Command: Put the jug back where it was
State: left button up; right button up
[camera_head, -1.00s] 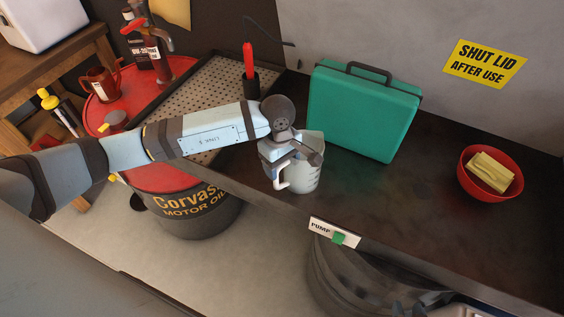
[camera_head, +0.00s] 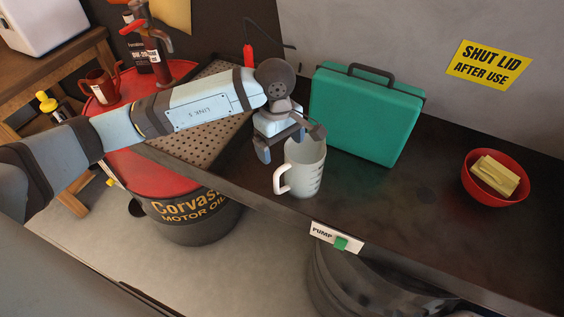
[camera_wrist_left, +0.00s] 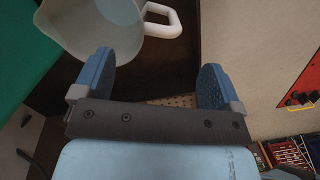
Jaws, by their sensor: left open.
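The white jug (camera_head: 305,178) with graduation marks stands upright on the dark bench near its front edge, its handle toward the left. My left gripper (camera_head: 290,142) is open and empty, just above and behind the jug; one finger overlaps the rim in the head view, and I cannot tell if they touch. In the left wrist view the jug (camera_wrist_left: 100,28) shows at the upper left, outside the gap between the open fingers of the left gripper (camera_wrist_left: 158,68). My right gripper is not in view.
A green case (camera_head: 365,115) stands close behind the jug. A red bowl (camera_head: 494,190) with yellow cloths sits at the right. A perforated tray (camera_head: 190,140) lies on the left. A red-topped oil drum (camera_head: 200,215) stands beside the bench. The bench between jug and bowl is clear.

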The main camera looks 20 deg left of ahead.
pick_arm(q)
jog(key=shift+w+a+r+b, duration=0.1)
jog(key=shift+r+b, duration=0.1)
jog(key=shift+r, duration=0.85)
jog(key=shift+w+a+r+b, duration=0.1)
jog(key=shift+r+b, duration=0.05)
jog(key=shift+r, duration=0.9)
jog(key=shift+s, duration=0.1)
